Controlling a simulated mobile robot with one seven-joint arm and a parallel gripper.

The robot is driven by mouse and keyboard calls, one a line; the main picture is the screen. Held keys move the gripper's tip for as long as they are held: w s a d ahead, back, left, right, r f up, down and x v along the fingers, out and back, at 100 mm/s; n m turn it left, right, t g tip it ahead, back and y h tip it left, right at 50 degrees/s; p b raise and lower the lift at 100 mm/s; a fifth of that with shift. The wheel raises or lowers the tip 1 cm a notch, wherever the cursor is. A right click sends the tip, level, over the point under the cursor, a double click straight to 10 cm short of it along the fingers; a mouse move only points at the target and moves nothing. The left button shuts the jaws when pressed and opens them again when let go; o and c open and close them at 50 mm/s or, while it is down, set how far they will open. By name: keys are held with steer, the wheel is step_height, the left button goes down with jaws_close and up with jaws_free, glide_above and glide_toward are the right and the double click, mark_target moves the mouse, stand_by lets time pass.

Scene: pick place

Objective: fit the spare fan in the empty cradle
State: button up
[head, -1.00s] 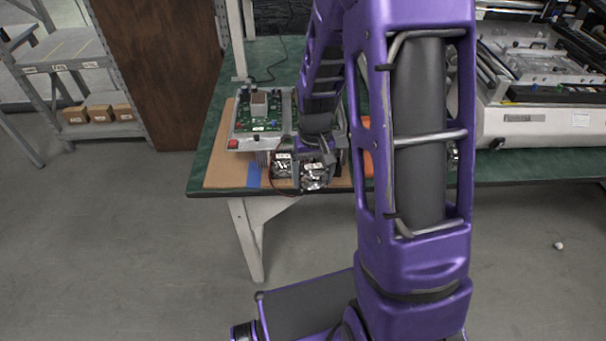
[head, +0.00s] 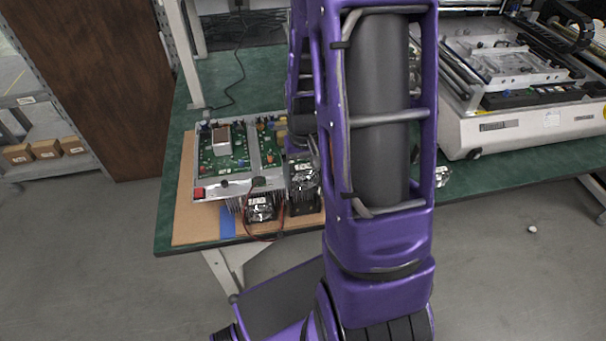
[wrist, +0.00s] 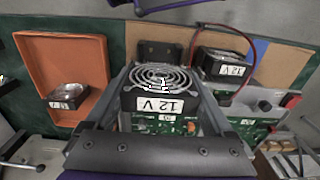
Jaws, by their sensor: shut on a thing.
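My gripper (wrist: 162,80) is shut on the spare fan (wrist: 158,103), a black block with a round wire guard and a white "12 V" label. The held fan also shows in the head view (head: 304,178), at the front right of the heatsink unit. The black cradle (wrist: 158,54) shows just beyond the fan in the wrist view, and a black part below the fan in the head view (head: 305,207) appears to be the same cradle. I cannot tell whether fan and cradle touch. A second fan (head: 260,208) with a red-black lead sits to the left, also labelled "12 V" (wrist: 232,71).
The unit's green circuit boards (head: 222,150) stand on a brown mat (head: 190,222) with blue tape on the green table (head: 172,200). An orange tray (wrist: 88,52) holds another labelled part (wrist: 68,97). A large machine (head: 520,125) stands right. My arm hides part of the table.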

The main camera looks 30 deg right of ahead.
steer(key=shift+s+f, duration=0.15)
steer(key=shift+f, duration=0.65)
steer(key=shift+f+b, duration=1.65)
steer(key=shift+f, duration=0.35)
steer(key=shift+f+b, duration=0.4)
steer(key=shift+b, duration=0.1)
steer(key=o, duration=1.1)
